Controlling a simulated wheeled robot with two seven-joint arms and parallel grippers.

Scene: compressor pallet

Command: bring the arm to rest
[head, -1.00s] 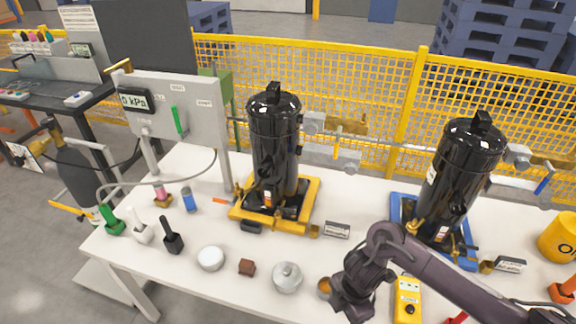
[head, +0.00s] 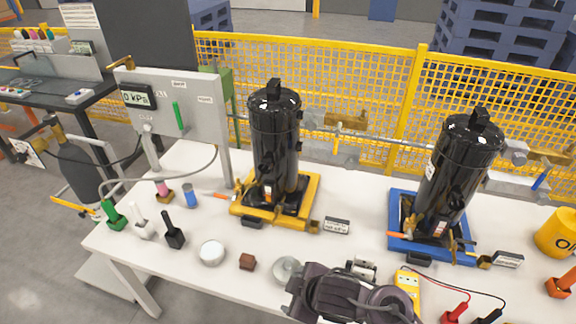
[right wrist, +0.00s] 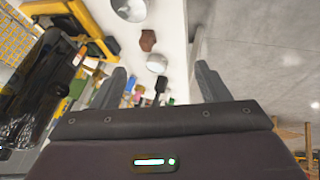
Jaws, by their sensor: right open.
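My right arm (head: 350,295) is folded at the bottom centre of the head view, over the front edge of the white table (head: 175,270). My right gripper (right wrist: 163,82) shows in the right wrist view with its two fingers spread apart and nothing between them. It faces along the table's front edge, towards the small objects on the left. My left gripper is in neither view.
Two black cylinders stand in a yellow frame (head: 240,212) and a blue frame (head: 435,250).

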